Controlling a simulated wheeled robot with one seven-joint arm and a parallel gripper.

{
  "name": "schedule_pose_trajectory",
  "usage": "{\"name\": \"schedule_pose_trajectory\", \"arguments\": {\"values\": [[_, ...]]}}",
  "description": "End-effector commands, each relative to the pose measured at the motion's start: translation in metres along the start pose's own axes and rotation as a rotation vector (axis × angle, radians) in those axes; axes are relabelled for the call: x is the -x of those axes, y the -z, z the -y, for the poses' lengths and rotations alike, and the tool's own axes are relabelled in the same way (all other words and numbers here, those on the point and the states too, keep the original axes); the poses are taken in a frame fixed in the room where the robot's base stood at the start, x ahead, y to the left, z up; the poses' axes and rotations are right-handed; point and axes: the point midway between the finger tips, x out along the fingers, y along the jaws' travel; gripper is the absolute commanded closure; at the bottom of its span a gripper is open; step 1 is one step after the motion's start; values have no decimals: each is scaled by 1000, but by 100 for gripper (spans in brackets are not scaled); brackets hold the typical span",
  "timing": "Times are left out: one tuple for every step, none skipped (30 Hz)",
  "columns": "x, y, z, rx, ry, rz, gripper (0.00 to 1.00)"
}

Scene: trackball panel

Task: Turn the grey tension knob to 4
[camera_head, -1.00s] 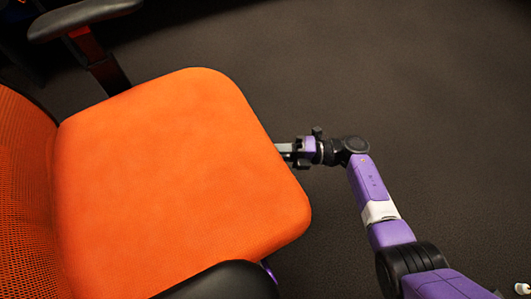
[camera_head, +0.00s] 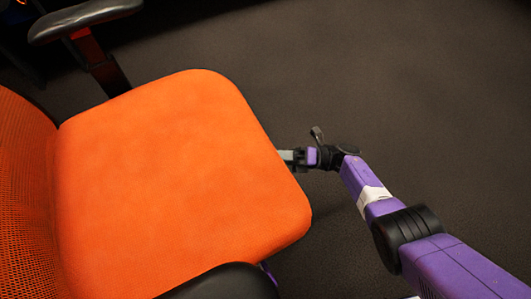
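The orange chair seat (camera_head: 180,180) fills the left and middle of the head view. My gripper (camera_head: 290,157) is at the seat's right edge, pointing left. Its fingertips are hidden at or under that edge, so I cannot see whether it is open or shut. The grey tension knob is not visible; the seat may cover it. No number or scale shows.
The orange mesh backrest (camera_head: 25,200) is at the far left. A black armrest (camera_head: 85,18) stands at the top left and another armrest (camera_head: 225,283) at the bottom. The dark carpet (camera_head: 420,90) is clear to the right.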

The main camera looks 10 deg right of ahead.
Motion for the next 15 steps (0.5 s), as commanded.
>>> {"name": "schedule_pose_trajectory", "arguments": {"values": [[1,1,2,-3,4,1,100],[1,1,2,-2,4,1,100],[1,1,2,-2,4,1,100],[1,1,2,-2,4,1,100],[1,1,2,-2,4,1,100],[1,1,2,-3,4,1,100],[1,1,2,-3,4,1,100],[1,1,2,-3,4,1,100],[1,1,2,-3,4,1,100],[1,2,2,-3,5,1,68],[1,2,2,-3,4,0,62],[1,1,2,-3,4,0,54],[1,1,2,-3,4,0,48],[1,1,2,-2,3,0,48],[1,1,1,-2,3,0,48]]}}
